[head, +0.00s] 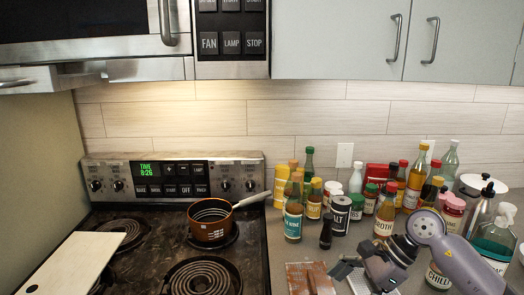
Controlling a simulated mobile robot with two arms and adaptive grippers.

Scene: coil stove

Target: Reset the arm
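My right arm (456,258) comes in from the lower right over the counter. It bends at a round joint, and its dark gripper (372,276) points down and left, in front of the bottles. The fingertips are too small and cut by the lower edge to tell whether they are open or shut. I see nothing clearly held. My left gripper is not in view.
A copper pot (211,232) sits on a rear coil of the stove (160,262). A pale board (68,266) lies at the stove's left. Several bottles and jars (357,207) crowd the counter behind my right gripper. A soap bottle (494,240) stands far right.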

